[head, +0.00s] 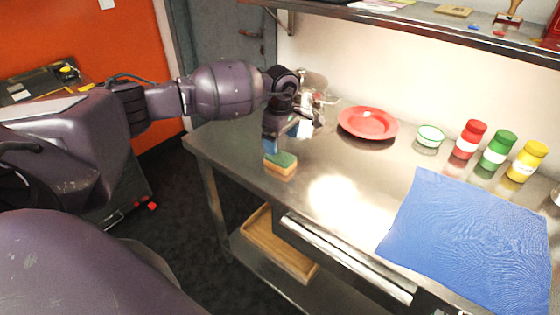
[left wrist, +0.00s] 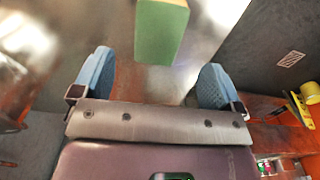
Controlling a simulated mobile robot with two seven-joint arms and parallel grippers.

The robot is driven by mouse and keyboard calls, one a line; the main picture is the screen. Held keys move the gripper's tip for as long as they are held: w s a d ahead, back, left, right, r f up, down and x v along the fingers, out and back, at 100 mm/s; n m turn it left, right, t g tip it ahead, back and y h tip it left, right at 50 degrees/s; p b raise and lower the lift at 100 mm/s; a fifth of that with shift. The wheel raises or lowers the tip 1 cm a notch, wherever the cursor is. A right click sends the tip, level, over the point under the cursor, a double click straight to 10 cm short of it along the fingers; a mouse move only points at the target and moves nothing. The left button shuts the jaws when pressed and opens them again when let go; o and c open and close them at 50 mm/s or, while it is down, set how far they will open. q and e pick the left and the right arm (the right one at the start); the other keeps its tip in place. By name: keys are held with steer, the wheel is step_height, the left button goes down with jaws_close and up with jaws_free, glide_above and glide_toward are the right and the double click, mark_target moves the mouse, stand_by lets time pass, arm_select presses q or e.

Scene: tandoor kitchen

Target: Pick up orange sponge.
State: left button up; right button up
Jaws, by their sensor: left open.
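The orange sponge (head: 281,169) has a green top layer and an orange-tan lower layer. It lies on the steel table near its left end in the head view. In the left wrist view the sponge (left wrist: 161,32) shows its green face at the top, beyond the fingertips. My left gripper (head: 283,146) points down just above the sponge, its blue finger pads apart. In the left wrist view the two blue fingers (left wrist: 155,85) are wide apart with nothing between them. I cannot tell from the head view whether a finger touches the sponge. My right gripper is not in view.
A red plate (head: 368,123), a green-rimmed bowl (head: 430,136) and red, green and yellow bottles (head: 497,150) stand toward the back wall. A blue cloth (head: 470,240) covers the table's right part. A shelf (head: 420,22) overhangs the back. The table's middle is clear.

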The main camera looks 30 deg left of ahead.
mark_target(280, 157)
arm_select(q)
steer(key=shift+w+a+f+p, duration=0.1)
steer(key=shift+f+p, duration=0.05)
steer(key=shift+f, duration=1.5)
steer(key=shift+a+f+p, duration=0.1)
steer(key=shift+f+p, duration=0.05)
steer(key=shift+f, duration=1.5)
steer(key=c, duration=1)
